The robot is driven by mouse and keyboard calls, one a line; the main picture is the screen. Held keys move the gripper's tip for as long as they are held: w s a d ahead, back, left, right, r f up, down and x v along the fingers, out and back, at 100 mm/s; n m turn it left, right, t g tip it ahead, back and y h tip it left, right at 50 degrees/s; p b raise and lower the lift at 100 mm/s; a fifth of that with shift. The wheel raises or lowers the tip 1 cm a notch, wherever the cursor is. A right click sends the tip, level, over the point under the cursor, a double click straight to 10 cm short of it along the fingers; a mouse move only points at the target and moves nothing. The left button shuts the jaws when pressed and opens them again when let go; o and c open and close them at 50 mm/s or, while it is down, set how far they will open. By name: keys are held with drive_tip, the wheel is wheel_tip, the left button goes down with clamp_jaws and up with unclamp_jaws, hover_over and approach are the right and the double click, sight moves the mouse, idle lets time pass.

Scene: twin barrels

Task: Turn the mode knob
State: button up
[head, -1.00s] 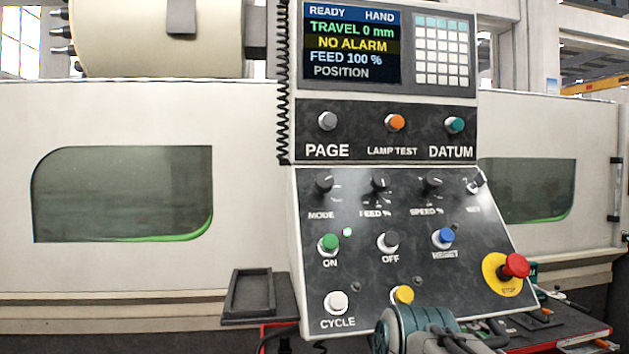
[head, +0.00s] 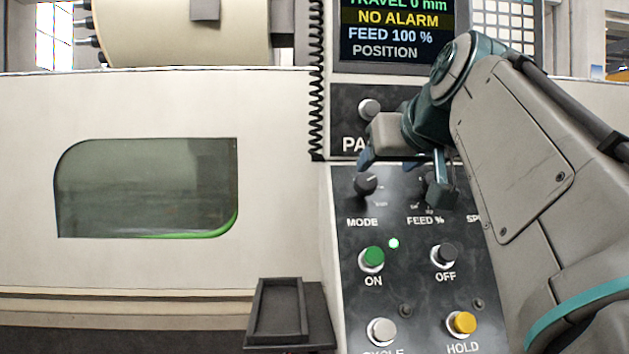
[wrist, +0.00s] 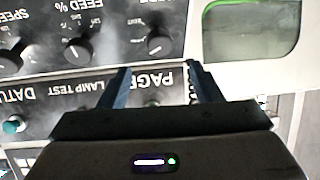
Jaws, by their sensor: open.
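The black mode knob (head: 366,184) sits on the dark sloped panel above the word MODE, left of the FEED % knob. A light mark shows on its face. In the wrist view, which is upside down, the mode knob (wrist: 158,40) lies just beyond and between the fingertips. My gripper (head: 403,178) is open and empty in front of the panel. In the head view one fingertip is just above the mode knob and the other covers much of the FEED % knob. The wrist view shows my gripper's (wrist: 156,68) two fingers spread apart, with no knob between them.
The FEED % knob (wrist: 78,50) is beside the mode knob. Below are the green ON button (head: 373,257), the black OFF button (head: 443,254) and the yellow HOLD button (head: 461,322). The PAGE button (head: 369,109) is above. A coiled cable (head: 317,90) hangs at the panel's left edge.

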sight(368, 181)
drive_tip(key=p+x, duration=0.2)
drive_tip(key=x, duration=0.8)
drive_tip(key=shift+w+f, duration=0.25)
drive_tip(key=shift+w, duration=0.1)
drive_tip(key=c, duration=1)
